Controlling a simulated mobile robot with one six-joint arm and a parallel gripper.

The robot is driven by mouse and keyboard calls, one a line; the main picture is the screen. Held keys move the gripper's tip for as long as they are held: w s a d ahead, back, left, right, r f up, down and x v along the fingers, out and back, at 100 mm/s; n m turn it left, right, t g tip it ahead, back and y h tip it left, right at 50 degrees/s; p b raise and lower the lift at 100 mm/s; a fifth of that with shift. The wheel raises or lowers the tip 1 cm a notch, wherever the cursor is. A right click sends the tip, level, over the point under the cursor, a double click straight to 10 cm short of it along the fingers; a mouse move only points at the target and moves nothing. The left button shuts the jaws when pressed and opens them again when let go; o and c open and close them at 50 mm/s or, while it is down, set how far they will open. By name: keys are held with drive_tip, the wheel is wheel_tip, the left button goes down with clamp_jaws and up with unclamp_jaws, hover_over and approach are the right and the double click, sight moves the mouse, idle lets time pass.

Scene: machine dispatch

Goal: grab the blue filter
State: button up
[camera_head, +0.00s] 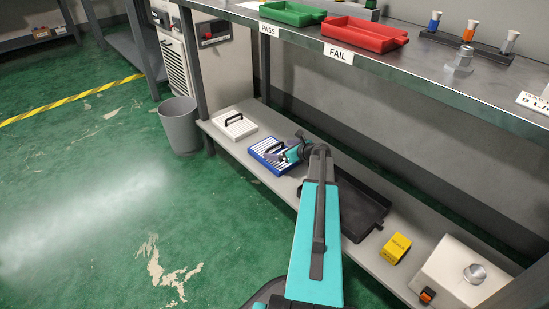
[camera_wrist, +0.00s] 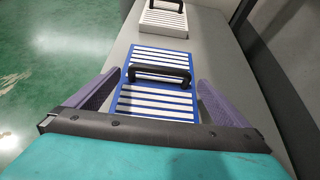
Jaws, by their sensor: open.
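The blue filter (camera_head: 267,155) is a flat blue frame with white slats and a black handle. It lies on the lower shelf (camera_head: 228,143) of the bench, next to a white filter (camera_head: 234,124). In the wrist view the blue filter (camera_wrist: 158,88) lies straight ahead, with its handle (camera_wrist: 159,72) arched across it. My gripper (camera_head: 285,154) is over the near right part of the blue filter. In the wrist view its two purple fingers (camera_wrist: 155,95) are spread on either side of the filter, with nothing held. The near end of the filter is hidden behind my gripper body.
A white filter (camera_wrist: 163,18) lies just beyond the blue one. A black tray (camera_head: 352,205), a yellow box (camera_head: 395,248) and a white box with a knob (camera_head: 462,272) are farther right on the shelf. The upper bench top (camera_head: 400,65) overhangs the shelf. A grey bin (camera_head: 181,126) stands at the left.

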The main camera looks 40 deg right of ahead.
drive_tip(key=shift+b+x, duration=0.45)
drive_tip(key=shift+x, duration=0.95)
drive_tip(key=c, duration=1)
drive_tip(key=shift+r, duration=0.2)
drive_tip(key=shift+r+p, duration=2.35)
drive_tip(key=shift+r, duration=2.55)
